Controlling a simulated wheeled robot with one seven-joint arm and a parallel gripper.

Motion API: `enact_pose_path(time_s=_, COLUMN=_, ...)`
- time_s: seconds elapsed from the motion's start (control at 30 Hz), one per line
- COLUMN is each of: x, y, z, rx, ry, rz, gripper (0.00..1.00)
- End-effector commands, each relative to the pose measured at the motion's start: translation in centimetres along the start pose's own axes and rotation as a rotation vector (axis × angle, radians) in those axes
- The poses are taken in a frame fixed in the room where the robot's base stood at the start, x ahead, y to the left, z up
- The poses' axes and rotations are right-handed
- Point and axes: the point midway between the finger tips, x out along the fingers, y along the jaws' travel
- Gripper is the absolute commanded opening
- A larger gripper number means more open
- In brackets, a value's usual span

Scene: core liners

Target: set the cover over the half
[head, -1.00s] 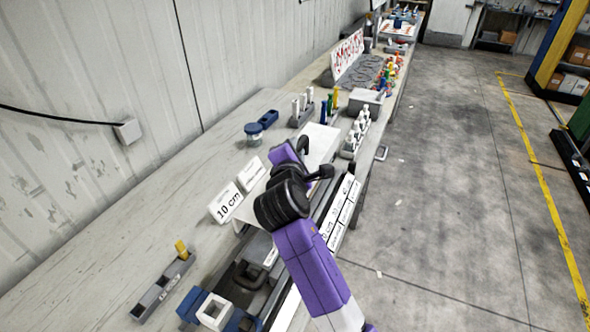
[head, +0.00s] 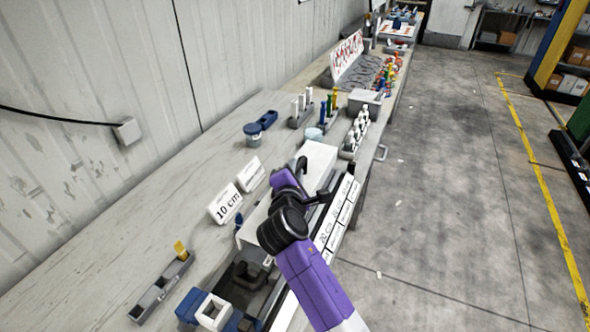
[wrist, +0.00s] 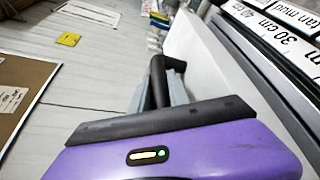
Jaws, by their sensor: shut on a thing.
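The cover (head: 318,158) is a long white piece lying lengthwise along the bench, partly hidden by my arm; its near end (head: 246,236) shows left of the wrist. In the wrist view its white side (wrist: 192,45) runs just right of the fingers. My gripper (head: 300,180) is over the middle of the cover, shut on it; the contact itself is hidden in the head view. I cannot make out the half; the cover and my arm hide the space below.
White label cards (head: 340,215) line the bench's front edge, right of the cover. A 10 cm sign (head: 225,204) stands close on the left. Blue and white blocks (head: 213,311) sit near. White bottles (head: 356,135) stand beyond. Bare bench lies left, toward the wall.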

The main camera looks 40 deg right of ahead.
Motion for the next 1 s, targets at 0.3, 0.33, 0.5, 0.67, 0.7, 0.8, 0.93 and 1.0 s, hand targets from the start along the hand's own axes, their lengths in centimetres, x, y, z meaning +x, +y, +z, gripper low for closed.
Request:
enact_pose_path(time_s=0.3, x=0.2, y=-0.7, z=-0.5, rx=-0.001, ry=0.0, rz=0.001, gripper=0.0)
enact_pose_path(time_s=0.33, x=0.2, y=-0.7, z=-0.5, rx=-0.001, ry=0.0, rz=0.002, gripper=0.0)
enact_pose_path(time_s=0.5, x=0.2, y=-0.7, z=-0.5, rx=-0.001, ry=0.0, rz=0.0, gripper=0.41)
enact_pose_path(time_s=0.67, x=0.2, y=-0.7, z=-0.4, rx=0.0, ry=0.0, rz=0.001, gripper=0.43)
enact_pose_path(time_s=0.7, x=0.2, y=-0.7, z=-0.4, rx=0.0, ry=0.0, rz=0.001, gripper=0.43)
enact_pose_path(time_s=0.8, x=0.2, y=-0.7, z=-0.4, rx=0.0, ry=0.0, rz=0.001, gripper=0.43)
enact_pose_path(time_s=0.93, x=0.0, y=-0.1, z=-0.1, rx=0.001, ry=-0.001, rz=0.001, gripper=0.43)
enact_pose_path(time_s=1.0, x=-0.2, y=0.7, z=0.5, rx=0.002, ry=-0.002, rz=0.002, gripper=0.43)
